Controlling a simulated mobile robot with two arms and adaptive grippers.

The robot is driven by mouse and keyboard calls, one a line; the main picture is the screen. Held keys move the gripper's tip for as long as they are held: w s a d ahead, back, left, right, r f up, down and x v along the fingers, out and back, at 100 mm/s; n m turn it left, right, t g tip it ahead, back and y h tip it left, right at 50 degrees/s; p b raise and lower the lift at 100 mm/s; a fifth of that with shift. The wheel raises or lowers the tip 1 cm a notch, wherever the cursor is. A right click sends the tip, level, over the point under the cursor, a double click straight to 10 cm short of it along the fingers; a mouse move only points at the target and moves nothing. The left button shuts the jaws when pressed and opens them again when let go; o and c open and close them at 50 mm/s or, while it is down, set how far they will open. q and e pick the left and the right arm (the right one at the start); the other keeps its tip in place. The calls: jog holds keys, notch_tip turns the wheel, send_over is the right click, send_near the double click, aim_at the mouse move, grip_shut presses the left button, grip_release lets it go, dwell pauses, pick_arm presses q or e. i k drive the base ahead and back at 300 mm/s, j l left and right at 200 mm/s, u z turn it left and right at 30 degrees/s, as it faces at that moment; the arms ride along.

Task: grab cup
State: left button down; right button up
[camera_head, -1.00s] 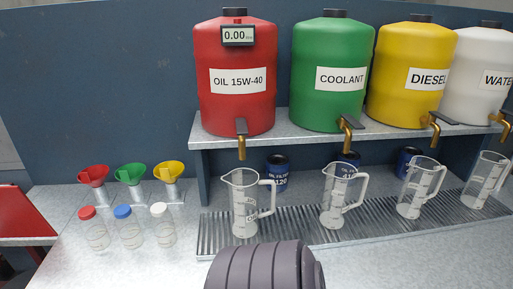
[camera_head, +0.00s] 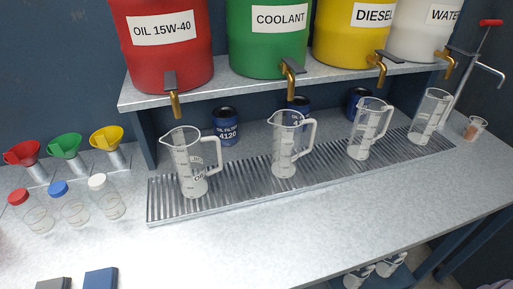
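Several clear measuring jugs with handles stand upright on the ribbed metal drip grate (camera_head: 165,206). One jug (camera_head: 187,163) stands below the red oil tank's tap, one (camera_head: 286,147) near the green tank's tap, one (camera_head: 366,130) near the yellow tank's tap and one (camera_head: 430,116) near the white tank's tap. A small clear cup (camera_head: 475,128) with something brownish inside stands at the far right of the bench. Neither of my grippers shows in this view.
Red (camera_head: 168,50), green (camera_head: 268,38), yellow and white tanks stand on a shelf above the jugs. Funnels (camera_head: 65,146) and capped bottles (camera_head: 70,205) stand at the left. Blue oil filters (camera_head: 226,126) stand behind the jugs. The bench front (camera_head: 250,235) is mostly clear.

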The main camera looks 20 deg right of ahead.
aim_at(476, 125)
jog(key=z, duration=2.1)
jog(key=i+l, duration=0.55)
jog(key=i+l+u, duration=0.2)
jog(key=u, duration=0.25)
jog(key=i+l+u, duration=0.1)
jog(key=l+u, duration=0.3)
jog(key=i+l+u, duration=0.1)
jog(key=l+u, duration=0.35)
